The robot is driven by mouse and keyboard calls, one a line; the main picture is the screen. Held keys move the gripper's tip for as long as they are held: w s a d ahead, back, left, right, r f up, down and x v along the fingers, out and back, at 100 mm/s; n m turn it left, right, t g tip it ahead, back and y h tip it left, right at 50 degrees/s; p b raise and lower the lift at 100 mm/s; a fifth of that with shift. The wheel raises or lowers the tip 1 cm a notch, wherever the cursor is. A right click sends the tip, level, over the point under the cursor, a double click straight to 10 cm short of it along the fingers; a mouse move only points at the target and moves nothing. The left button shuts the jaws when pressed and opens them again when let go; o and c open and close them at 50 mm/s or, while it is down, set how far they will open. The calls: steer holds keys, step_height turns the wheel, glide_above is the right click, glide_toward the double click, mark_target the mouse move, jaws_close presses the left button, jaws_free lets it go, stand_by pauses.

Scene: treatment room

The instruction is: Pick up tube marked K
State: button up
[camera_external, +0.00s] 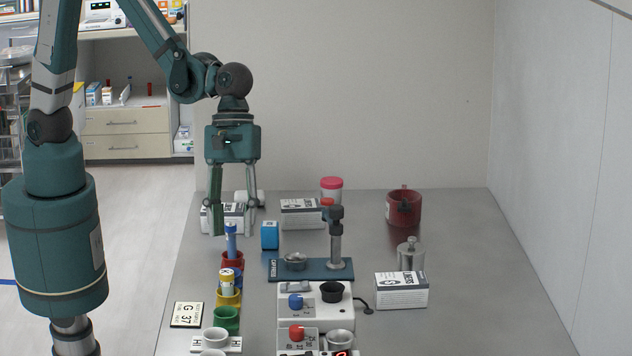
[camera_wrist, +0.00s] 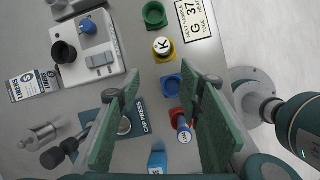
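The tube marked K (camera_wrist: 163,46) stands in a yellow cup (camera_wrist: 164,57), its white top with a black K facing the wrist camera. In the external view the tube (camera_external: 227,277) shows a yellow body above the yellow cup (camera_external: 229,299). My gripper (camera_external: 234,220) is open and empty, above the back end of the cup row. In the wrist view its fingers (camera_wrist: 162,78) are spread wide, and the K tube lies beyond their tips. A blue tube (camera_external: 231,242) stands in the red cup (camera_external: 232,261), nearer to my gripper; its marking is hard to read.
An empty blue cup (camera_wrist: 171,85) sits between the red and yellow cups. A green cup (camera_external: 226,319) and white cups (camera_external: 215,336) stand in front. A card reading G 37 (camera_external: 187,315) lies left. A blue box (camera_external: 270,235) and capping stand (camera_external: 336,245) are right.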

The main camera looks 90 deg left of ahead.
mark_target(227, 271)
steer(key=d, duration=0.1)
steer(key=d+f, duration=0.1)
steer(key=d+n+p, duration=0.1)
steer(key=shift+s+d+f+g, duration=0.15)
steer(key=shift+s+f+g, duration=0.15)
steer(key=shift+s, duration=0.05)
steer(key=shift+f, duration=0.1)
steer(key=shift+x, duration=1.2)
steer(key=shift+d+f, duration=0.1)
steer(key=shift+d, duration=0.05)
steer(key=shift+b+x, duration=0.55)
steer(key=shift+x, duration=1.9)
steer(key=shift+s+d, duration=0.1)
steer(key=shift+d, duration=0.1)
steer(key=shift+c, duration=0.3)
steer(key=c, duration=0.9)
